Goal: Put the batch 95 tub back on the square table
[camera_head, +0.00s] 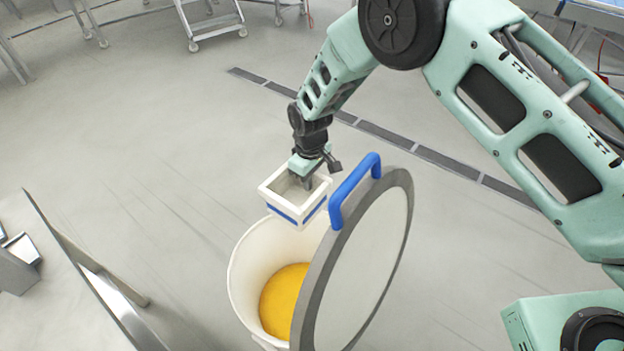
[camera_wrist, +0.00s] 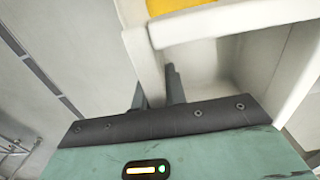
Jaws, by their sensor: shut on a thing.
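My gripper is shut on the tub's wall; in the wrist view the fingers (camera_wrist: 160,92) pinch the white wall of the tub (camera_wrist: 225,62). The tub looks empty from what shows of its inside. No batch number is readable on it. The square table is not clearly identifiable; a steel table (camera_head: 60,290) at the lower left shows only in part.
The round white bin (camera_head: 246,262) holds yellow material (camera_head: 284,298). Its grey-rimmed lid (camera_head: 372,262) with a blue handle (camera_head: 350,190) stands tilted open at the right, close to the tub. Wheeled carts (camera_head: 212,22) stand at the back. Open floor lies left of the bin.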

